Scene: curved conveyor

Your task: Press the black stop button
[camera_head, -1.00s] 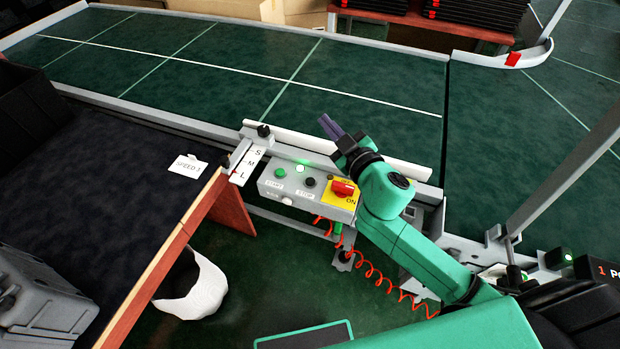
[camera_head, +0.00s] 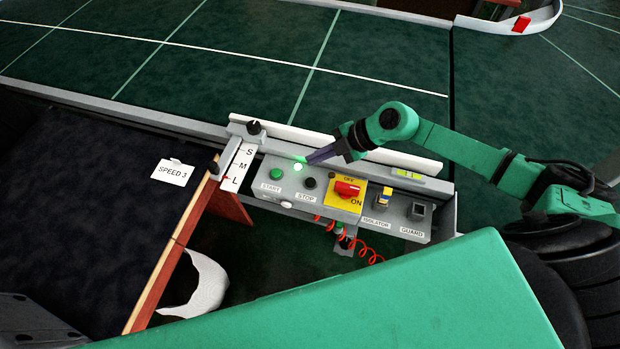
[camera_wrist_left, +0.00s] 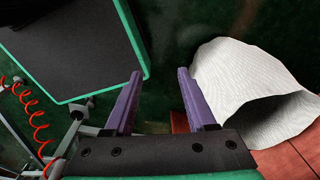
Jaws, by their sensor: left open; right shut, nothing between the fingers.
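The black stop button (camera_head: 309,183) sits on the grey control panel (camera_head: 286,204), above the STOP label and between the green start button (camera_head: 277,174) and the red rotary switch (camera_head: 346,189). My right gripper (camera_head: 311,158) is shut and empty. Its purple fingertips are just above and behind the stop button in the picture, near a lit green lamp (camera_head: 298,167). I see no contact with the button. My left gripper (camera_wrist_left: 158,95) is open and empty in the left wrist view, with a white bin beside its fingers. It cannot be made out in the head view.
A speed lever with an S-M-L scale (camera_head: 238,166) is left of the panel. A red coiled cable (camera_head: 365,250) hangs below. The green conveyor (camera_head: 230,60) lies behind, its near part clear.

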